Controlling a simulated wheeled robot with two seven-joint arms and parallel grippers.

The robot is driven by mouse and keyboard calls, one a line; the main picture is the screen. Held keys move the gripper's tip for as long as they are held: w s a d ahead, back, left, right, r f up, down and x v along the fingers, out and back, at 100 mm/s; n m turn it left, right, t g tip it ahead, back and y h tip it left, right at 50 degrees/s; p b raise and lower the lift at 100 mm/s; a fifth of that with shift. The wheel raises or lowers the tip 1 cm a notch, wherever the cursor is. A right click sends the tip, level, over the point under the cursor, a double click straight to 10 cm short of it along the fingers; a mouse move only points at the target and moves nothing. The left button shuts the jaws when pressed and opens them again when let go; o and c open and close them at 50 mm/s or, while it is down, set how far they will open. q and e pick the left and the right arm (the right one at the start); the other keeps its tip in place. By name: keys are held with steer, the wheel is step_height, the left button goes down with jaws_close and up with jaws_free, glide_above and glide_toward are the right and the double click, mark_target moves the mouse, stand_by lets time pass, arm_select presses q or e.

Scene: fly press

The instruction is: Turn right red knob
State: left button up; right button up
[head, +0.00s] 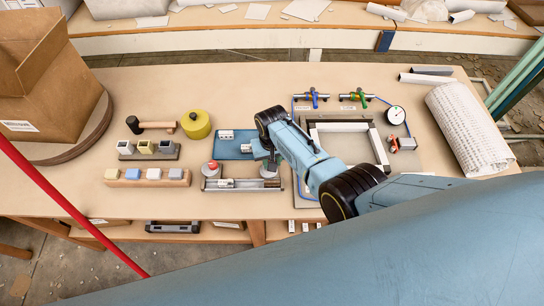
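A red knob (212,163) sits on a round grey base at the left end of a metal fixture (240,185) on the table. At the fixture's right end is a similar round grey base (268,173); no red knob shows on it, as my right gripper covers its top. My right gripper (268,164) points down there, touching or just above it; I cannot tell which. Its fingers are too small and hidden to judge. A small red-orange part (393,144) shows farther right, below the gauge. My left gripper is not in view.
A blue plate (234,144) lies behind the fixture. Colored blocks (154,174) and a yellow cylinder (196,124) are to the left. Bare tabletop lies at the back.

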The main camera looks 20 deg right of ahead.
steer(key=n+p, duration=0.1)
steer(key=n, duration=0.4)
steer(key=shift+n, duration=0.3)
steer(key=n+p, duration=0.1)
steer(key=n, duration=0.4)
steer(key=shift+n, duration=0.3)
steer(key=o, duration=1)
